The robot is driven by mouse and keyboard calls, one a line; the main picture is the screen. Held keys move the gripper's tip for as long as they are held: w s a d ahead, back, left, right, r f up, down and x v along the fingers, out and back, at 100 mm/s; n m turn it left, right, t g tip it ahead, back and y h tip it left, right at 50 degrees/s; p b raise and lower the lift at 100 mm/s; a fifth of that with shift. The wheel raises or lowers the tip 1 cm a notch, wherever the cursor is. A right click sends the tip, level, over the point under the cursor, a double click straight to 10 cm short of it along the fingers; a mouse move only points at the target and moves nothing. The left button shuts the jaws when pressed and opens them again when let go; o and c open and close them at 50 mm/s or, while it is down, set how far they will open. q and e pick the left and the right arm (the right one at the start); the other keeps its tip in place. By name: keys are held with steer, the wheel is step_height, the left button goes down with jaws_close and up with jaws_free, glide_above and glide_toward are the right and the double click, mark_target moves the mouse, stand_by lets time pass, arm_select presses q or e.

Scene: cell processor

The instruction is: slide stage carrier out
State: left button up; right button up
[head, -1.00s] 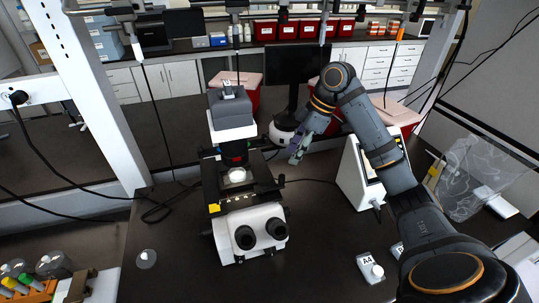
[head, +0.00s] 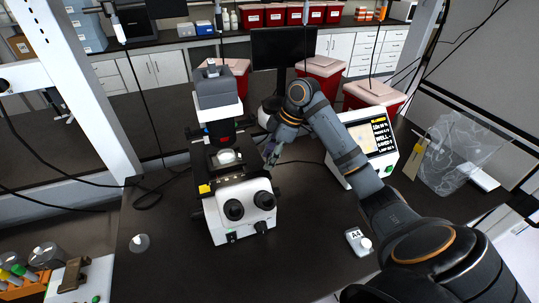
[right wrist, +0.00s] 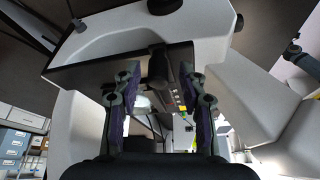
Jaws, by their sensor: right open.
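The microscope (head: 240,205) stands on the dark bench left of centre in the head view, with its eyepieces facing me. Its dark stage (head: 206,173) bears a pale round piece (head: 228,157) under the black column. My right gripper (head: 270,155) is at the stage's right side, close to its edge; contact cannot be told. In the right wrist view the right gripper (right wrist: 160,95) is open, its purple-padded fingers apart. A dark knob-like part (right wrist: 158,68) shows between and beyond them, with the white microscope body (right wrist: 200,25) above. I cannot clearly pick out the stage carrier.
A screen device (head: 365,150) stands right of my right arm. A lidded pot marked A4 (head: 358,240) is at the front right, a small clear dish (head: 139,243) at the front left. A monitor (head: 283,50) and red bins (head: 322,78) are behind. The bench's front middle is clear.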

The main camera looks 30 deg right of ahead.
steer(key=shift+w, duration=0.1)
steer(key=shift+c, duration=0.7)
jaws_close()
steer(key=s+d, duration=0.3)
steer(key=d, duration=1)
steer(key=shift+s+d, duration=0.15)
steer(key=shift+d, duration=0.25)
steer(key=shift+o, duration=0.7)
jaws_free()
steer(key=v, duration=1.2)
steer(key=shift+d, duration=0.1)
